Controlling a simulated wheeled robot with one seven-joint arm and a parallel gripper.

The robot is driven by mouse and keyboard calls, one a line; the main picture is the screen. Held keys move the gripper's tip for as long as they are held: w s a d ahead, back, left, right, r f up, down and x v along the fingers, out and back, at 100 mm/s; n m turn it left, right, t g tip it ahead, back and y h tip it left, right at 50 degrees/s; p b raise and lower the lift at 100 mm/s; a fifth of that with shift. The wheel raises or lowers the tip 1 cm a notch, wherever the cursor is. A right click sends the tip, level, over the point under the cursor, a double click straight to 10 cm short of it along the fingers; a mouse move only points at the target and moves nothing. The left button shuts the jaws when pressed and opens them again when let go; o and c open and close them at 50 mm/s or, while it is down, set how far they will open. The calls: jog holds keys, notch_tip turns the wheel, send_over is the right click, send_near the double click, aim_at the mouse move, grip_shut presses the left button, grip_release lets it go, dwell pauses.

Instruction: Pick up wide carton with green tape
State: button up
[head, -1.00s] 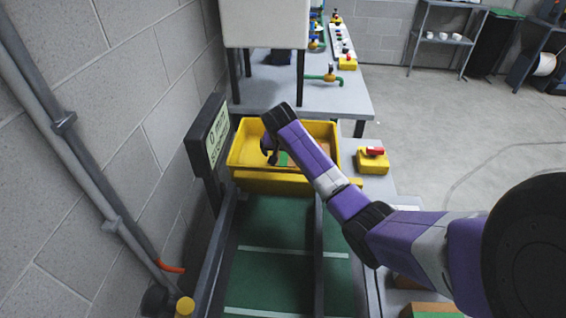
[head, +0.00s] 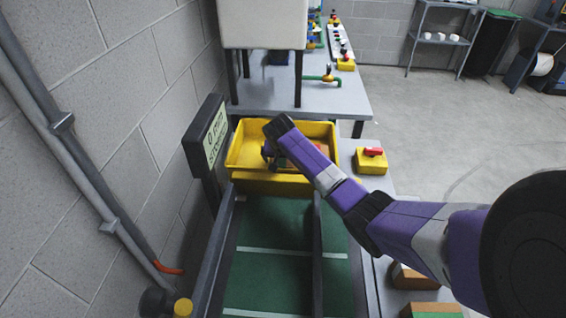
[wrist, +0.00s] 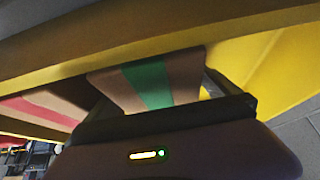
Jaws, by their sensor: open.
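The brown carton with a green tape band (wrist: 150,83) lies inside the yellow bin (head: 240,150). In the wrist view it sits just in front of my gripper (wrist: 155,98), and its sides appear to run between the fingers. In the head view my gripper (head: 271,153) is down in the bin, and the carton is mostly hidden behind it and my wrist. My gripper is open. I cannot tell whether the fingers touch the carton.
A carton with a red band (wrist: 45,108) shows at left in the wrist view. The bin walls are close around my gripper. A display (head: 207,137) stands left of the bin, a yellow box with a red switch (head: 371,160) right. Another green-banded carton (head: 433,308) is at the bottom edge.

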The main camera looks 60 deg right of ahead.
jog(key=shift+f, duration=0.1)
jog(key=c, duration=1.8)
jog(key=shift+c, duration=0.8)
